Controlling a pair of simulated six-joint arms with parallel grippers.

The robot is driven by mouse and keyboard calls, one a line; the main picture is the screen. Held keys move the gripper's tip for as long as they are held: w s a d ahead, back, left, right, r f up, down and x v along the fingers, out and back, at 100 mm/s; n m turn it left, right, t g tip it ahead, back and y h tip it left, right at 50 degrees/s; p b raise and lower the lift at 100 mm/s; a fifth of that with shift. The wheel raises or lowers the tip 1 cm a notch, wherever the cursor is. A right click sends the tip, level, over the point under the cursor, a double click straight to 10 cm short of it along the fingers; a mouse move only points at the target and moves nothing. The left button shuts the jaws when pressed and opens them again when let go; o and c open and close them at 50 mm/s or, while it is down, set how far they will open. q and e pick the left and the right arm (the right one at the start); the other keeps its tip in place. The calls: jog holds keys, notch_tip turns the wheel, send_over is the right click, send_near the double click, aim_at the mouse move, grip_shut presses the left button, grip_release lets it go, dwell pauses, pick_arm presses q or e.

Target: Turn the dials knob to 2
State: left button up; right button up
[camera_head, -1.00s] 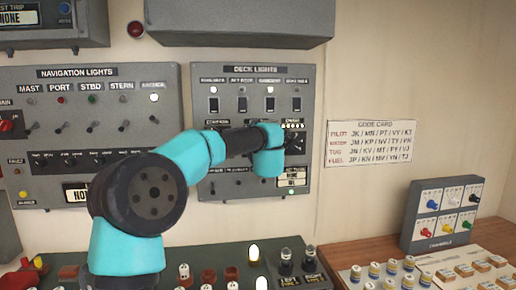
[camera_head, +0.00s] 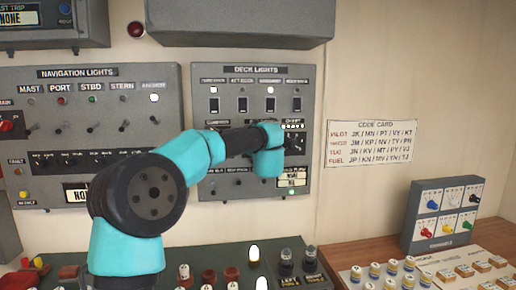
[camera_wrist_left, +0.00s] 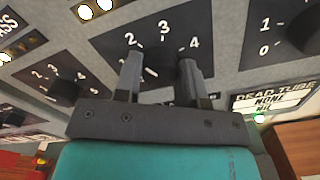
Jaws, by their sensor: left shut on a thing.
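My left gripper (camera_wrist_left: 160,80) is at the deck lights panel (camera_head: 210,70). In the left wrist view its two fingers are on either side of a dark round knob (camera_wrist_left: 158,58), shut on it. The black plate behind the knob carries the white numbers 2, 3 and 4; the fingers hide part of the scale. I cannot read the knob's pointer clearly. In the head view the teal wrist (camera_head: 268,160) hides the grasped knob and the fingertips. My right gripper is not in view.
Another numbered knob (camera_wrist_left: 65,92) is left of the fingers, and one with 0 and 1 (camera_wrist_left: 300,35) is to the right. A Dead Tube display (camera_wrist_left: 270,102) is close on the right. A code card (camera_head: 371,143) hangs right of the panel. Switch consoles lie below.

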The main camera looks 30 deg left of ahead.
pick_arm(q)
jog(key=o, duration=0.9)
jog(key=v, duration=1.7)
jog(key=shift+s+d, duration=0.1)
jog(key=shift+s, duration=0.1)
jog(key=shift+f, duration=0.1)
